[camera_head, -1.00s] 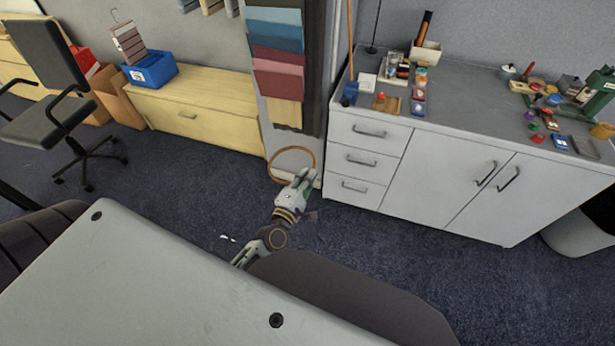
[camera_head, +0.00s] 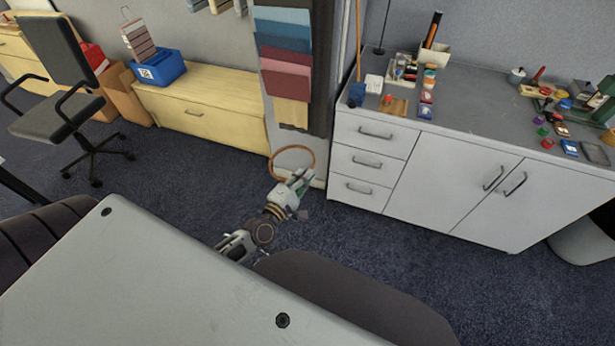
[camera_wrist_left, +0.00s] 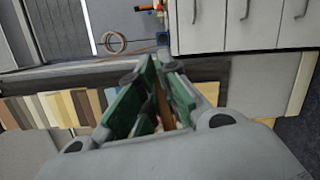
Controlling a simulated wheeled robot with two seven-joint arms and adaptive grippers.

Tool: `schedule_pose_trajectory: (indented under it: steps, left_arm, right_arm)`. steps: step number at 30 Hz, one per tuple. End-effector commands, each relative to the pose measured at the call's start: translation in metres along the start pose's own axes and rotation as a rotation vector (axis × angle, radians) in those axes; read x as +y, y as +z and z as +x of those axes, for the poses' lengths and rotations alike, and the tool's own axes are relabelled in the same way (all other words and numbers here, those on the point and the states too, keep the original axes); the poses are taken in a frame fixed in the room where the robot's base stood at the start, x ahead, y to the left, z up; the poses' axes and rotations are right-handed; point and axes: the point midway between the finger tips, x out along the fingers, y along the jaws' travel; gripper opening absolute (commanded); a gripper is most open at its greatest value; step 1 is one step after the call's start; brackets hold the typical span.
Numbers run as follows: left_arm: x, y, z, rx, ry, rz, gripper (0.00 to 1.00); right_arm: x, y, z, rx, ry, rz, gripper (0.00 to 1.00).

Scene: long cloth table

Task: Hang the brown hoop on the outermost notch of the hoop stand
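The brown hoop (camera_head: 293,148) shows in the head view as a thin ring at the tip of my left gripper (camera_head: 298,181). The gripper is shut on the hoop's near rim, and the ring extends beyond the fingers, above the floor. In the left wrist view, a brown strip of the hoop (camera_wrist_left: 163,103) lies between the green finger pads of the left gripper (camera_wrist_left: 158,68); the rest of the hoop is hard to make out there. I cannot pick out the hoop stand in either view. My right gripper is not in view.
A grey cabinet (camera_head: 436,185) with small items on top stands at the right. A low wooden drawer unit (camera_head: 215,110) with a blue bin (camera_head: 158,68) is at the back left. An office chair (camera_head: 68,115) stands at left. Dark carpet (camera_head: 190,165) lies open between.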

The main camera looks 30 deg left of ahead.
Motion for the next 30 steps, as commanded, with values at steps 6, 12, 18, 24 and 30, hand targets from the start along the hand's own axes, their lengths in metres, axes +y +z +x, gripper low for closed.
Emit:
schedule_pose_trajectory:
  steps: [6, 12, 18, 24, 30]
  left_arm:
    - [0.001, -0.008, -0.001, -0.037, -0.007, 0.005, 0.00]
    - [0.003, -0.015, -0.002, -0.066, -0.013, 0.003, 0.00]
    - [0.004, -0.021, -0.002, -0.096, -0.019, 0.004, 0.00]
    - [0.006, -0.028, -0.003, -0.126, -0.026, 0.002, 0.00]
    - [0.009, -0.034, -0.003, -0.156, -0.031, 0.003, 0.00]
  right_arm:
    - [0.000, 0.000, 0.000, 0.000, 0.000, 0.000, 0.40]
    - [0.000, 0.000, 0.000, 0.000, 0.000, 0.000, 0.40]
    - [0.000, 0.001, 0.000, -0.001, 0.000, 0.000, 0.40]
    - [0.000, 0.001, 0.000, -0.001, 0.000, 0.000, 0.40]
    - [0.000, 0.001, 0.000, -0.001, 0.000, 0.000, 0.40]
